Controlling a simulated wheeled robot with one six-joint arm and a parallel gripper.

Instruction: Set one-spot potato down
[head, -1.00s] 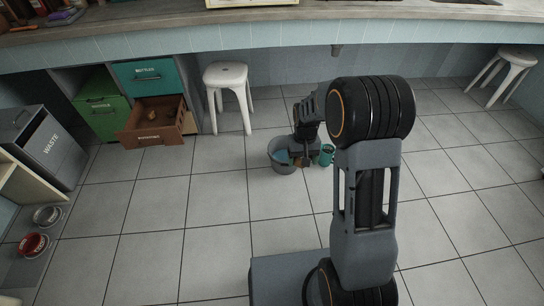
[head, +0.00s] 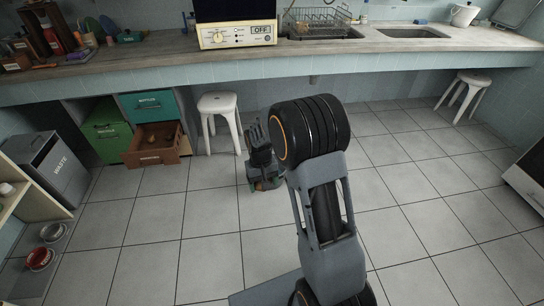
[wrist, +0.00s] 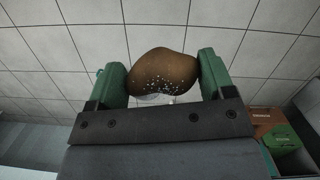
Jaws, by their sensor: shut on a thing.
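My gripper (wrist: 162,72) is shut on a brown potato (wrist: 163,68). In the wrist view the potato sits between the two green fingers, with many small pale specks on its lower face. No single clear spot can be made out. In the head view my gripper (head: 265,184) hangs over the tiled floor, in front of the white stool; the potato is hardly visible there. An open brown drawer (head: 165,158) at the left holds a brown lump. It also shows at the right edge of the wrist view (wrist: 268,119).
A green drawer (head: 107,133) and a teal drawer (head: 148,104) are beside the open one. A white stool (head: 218,103) stands right of them. A grey waste bin (head: 58,170) and two bowls, one red (head: 40,259), are at the left. The floor (head: 210,215) is largely clear.

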